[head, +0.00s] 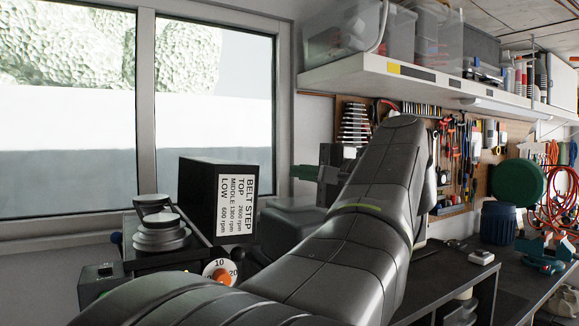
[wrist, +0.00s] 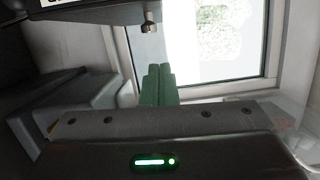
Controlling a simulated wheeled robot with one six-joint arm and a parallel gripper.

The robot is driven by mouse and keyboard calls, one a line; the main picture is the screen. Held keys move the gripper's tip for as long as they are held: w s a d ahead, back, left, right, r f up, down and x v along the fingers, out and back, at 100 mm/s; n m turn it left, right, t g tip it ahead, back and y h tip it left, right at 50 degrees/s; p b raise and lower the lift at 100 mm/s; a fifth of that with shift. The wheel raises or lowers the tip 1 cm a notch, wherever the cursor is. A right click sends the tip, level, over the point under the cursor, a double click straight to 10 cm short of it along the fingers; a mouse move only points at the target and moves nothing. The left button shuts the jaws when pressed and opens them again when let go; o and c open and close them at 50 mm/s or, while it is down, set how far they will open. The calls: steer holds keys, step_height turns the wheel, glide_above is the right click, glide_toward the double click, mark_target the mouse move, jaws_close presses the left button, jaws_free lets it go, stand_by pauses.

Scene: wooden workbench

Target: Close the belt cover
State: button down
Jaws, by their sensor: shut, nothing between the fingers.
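The belt cover (head: 205,200) is a black box with a white "BELT STEP" label, and it stands raised on end in the head view. The stepped grey pulley (head: 160,232) is exposed to its left. My gripper (head: 304,172) is to the right of the cover, apart from it, and partly hidden behind my arm. In the wrist view its green fingers (wrist: 157,82) are together and empty. A dark part with a label corner, apparently the cover (wrist: 85,14), shows above them at the top left. A small metal knob (wrist: 149,27) hangs near its edge.
A grey machine housing (head: 285,218) lies below my gripper. An orange-and-white speed dial (head: 220,272) sits at the machine's front. The window (head: 215,110) is close behind. A shelf with bins (head: 430,80) overhangs at the right. The dark bench (head: 440,275) continues to the right.

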steer(key=w+a+p, duration=0.2)
steer(key=a+p, duration=0.1)
steer(key=a, duration=0.5)
steer(key=shift+r, duration=0.15)
stand_by(0.4)
